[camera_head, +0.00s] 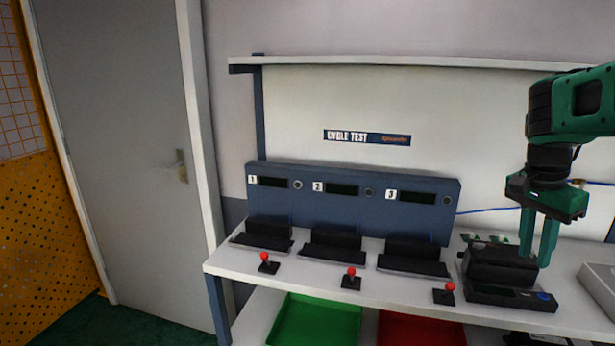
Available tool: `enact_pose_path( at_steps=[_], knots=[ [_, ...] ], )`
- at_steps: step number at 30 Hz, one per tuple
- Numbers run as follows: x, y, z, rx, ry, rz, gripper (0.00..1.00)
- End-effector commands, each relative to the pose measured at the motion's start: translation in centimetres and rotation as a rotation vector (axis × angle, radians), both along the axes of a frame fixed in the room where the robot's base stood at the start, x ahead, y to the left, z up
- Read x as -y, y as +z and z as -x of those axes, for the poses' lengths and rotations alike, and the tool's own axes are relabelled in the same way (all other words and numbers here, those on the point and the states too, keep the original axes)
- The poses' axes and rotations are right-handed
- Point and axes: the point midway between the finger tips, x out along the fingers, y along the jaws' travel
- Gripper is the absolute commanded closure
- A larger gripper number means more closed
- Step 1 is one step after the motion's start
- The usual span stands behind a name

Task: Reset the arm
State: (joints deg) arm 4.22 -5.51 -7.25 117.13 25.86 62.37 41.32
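My gripper (538,237) is green, at the end of my green and black arm on the right of the head view. Its two fingers point down and stand apart, with nothing visible between them. It is in front of or above a black device (506,272) with a blue button at the right of the bench. I cannot tell whether the fingers touch that device.
A white bench (330,276) carries a blue panel (352,203) with three numbered displays, black cradles and red-knobbed levers (351,272). Green (315,322) and red (420,330) trays sit below. A shelf (400,61) runs above. A door (115,150) is at left.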

Motion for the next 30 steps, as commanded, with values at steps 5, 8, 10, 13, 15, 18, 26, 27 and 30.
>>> enact_pose_path(
  at_steps=[5, 8, 10, 13, 15, 18, 26, 27, 30],
  knots=[
    [-0.6, -2.7, 8.9, -0.060, 0.274, -0.068, 0.77],
    [-1.6, -4.6, 13.2, -0.079, 0.433, -0.110, 0.77],
    [-2.5, -5.9, 15.8, -0.086, 0.534, -0.137, 0.77],
    [-3.7, -7.5, 18.6, -0.089, 0.649, -0.167, 0.77],
    [-4.4, -8.3, 19.9, -0.087, 0.708, -0.183, 0.77],
    [-5.2, -8.9, 21.0, -0.087, 0.757, -0.196, 0.77],
    [-5.4, -9.1, 21.2, -0.086, 0.776, -0.200, 0.77],
    [-5.4, -9.1, 21.2, -0.086, 0.776, -0.200, 0.77],
    [-5.4, -9.1, 21.2, -0.087, 0.775, -0.199, 0.77]
  ],
)
